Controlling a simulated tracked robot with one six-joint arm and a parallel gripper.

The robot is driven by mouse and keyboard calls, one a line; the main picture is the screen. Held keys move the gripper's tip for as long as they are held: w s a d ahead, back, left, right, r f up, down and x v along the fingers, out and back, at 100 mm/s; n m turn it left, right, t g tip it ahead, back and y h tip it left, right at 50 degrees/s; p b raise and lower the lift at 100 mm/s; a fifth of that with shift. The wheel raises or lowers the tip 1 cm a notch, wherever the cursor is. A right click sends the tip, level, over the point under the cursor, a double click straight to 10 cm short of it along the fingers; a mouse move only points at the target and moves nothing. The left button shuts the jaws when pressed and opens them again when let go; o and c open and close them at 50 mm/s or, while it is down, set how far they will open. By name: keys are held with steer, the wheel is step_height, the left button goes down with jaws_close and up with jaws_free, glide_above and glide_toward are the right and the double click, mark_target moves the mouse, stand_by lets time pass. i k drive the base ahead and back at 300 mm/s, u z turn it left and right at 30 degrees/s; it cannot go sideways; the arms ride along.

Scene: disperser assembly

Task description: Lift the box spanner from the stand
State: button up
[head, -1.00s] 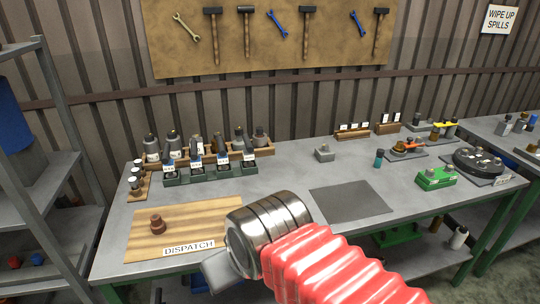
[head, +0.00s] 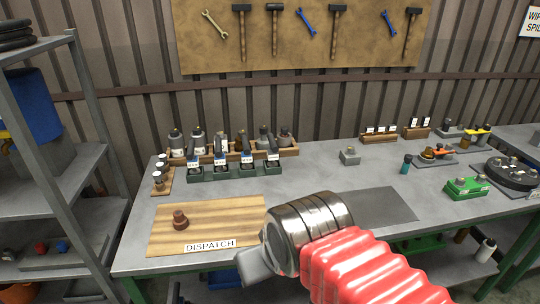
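I cannot make out the box spanner for certain among the small tools on the bench. A small grey block (head: 349,156) stands alone in the middle of the bench; I cannot tell whether it is the stand. A small teal-bodied piece with a dark top (head: 406,164) stands upright to its right. My gripper (head: 252,268) shows only as a grey end at the front of the bench, right of the DISPATCH board. It appears apart from the tools. Its fingertips are not clear, so I cannot see whether it is open or holds anything.
The wooden DISPATCH board (head: 240,212) bears a brown knobbed part (head: 180,219). Dark green holders (head: 235,171) and a wooden rack (head: 290,150) fill the back left. A dark mat (head: 385,205) lies bare. A green block (head: 466,188) is at right; a metal shelf (head: 70,180) stands left.

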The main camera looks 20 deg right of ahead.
mark_target(272, 154)
steer(key=u, duration=0.05)
steer(key=i, duration=0.95)
steer(key=z, duration=0.05)
